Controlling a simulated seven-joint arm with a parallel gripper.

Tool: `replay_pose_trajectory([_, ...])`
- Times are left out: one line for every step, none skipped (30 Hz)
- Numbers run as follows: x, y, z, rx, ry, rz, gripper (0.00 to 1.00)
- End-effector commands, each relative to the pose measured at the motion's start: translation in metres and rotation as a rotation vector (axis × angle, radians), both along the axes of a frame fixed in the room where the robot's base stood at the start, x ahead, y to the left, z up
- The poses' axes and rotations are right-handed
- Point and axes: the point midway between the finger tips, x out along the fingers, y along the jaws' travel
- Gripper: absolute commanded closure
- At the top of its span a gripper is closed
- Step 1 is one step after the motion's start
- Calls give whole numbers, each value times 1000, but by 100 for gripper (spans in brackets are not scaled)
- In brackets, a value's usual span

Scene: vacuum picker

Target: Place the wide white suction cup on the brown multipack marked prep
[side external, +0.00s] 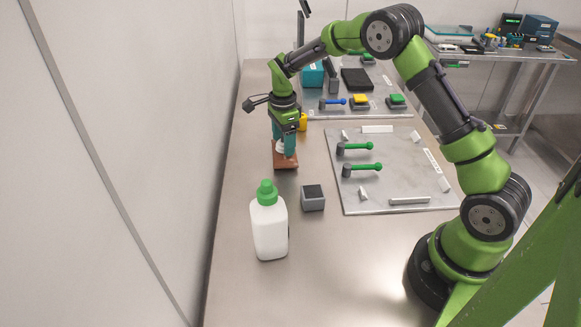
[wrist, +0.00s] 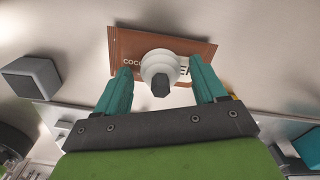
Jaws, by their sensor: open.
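The wide white suction cup (wrist: 155,62) with a dark grey stem is over the brown multipack (wrist: 190,48) in the wrist view and looks upright on it. In the side view the cup (side external: 281,147) is partly hidden by my fingers, and the pack (side external: 285,164) lies on the steel table. Printed letters on the pack are partly covered by the cup; I cannot read "prep". My gripper (wrist: 161,74) has its teal fingers apart, one on each side of the cup, with gaps visible. It points down above the pack in the side view (side external: 284,150).
A metal plate (side external: 400,190) with green handles lies to the right. Another plate with coloured parts is behind. A wall runs along the left.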

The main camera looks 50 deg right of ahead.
Motion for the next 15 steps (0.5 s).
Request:
replay_pose_trajectory([0,0,1,0,-1,0,29])
replay_pose_trajectory([0,0,2,0,-1,0,29])
replay_pose_trajectory([1,0,5,0,-2,0,29])
replay_pose_trajectory([1,0,8,-2,-4,0,29])
replay_pose_trajectory([1,0,11,-1,-4,1,29])
replay_pose_trajectory([1,0,17,-1,-4,1,29])
replay_pose_trajectory([1,0,22,-2,-5,2,29])
replay_pose_trajectory([1,0,28,-2,-5,1,29])
replay_pose_trajectory([1,0,37,-1,-6,0,29])
replay_pose_trajectory([1,0,43,-3,-6,1,29])
replay_pose_trajectory([1,0,50,-1,-6,1,29])
replay_pose_trajectory([1,0,59,-1,-6,0,29])
replay_pose_trajectory([1,0,66,0,-6,1,29])
replay_pose_trajectory([1,0,72,-1,-6,1,29])
replay_pose_trajectory([1,0,81,-2,-5,1,29])
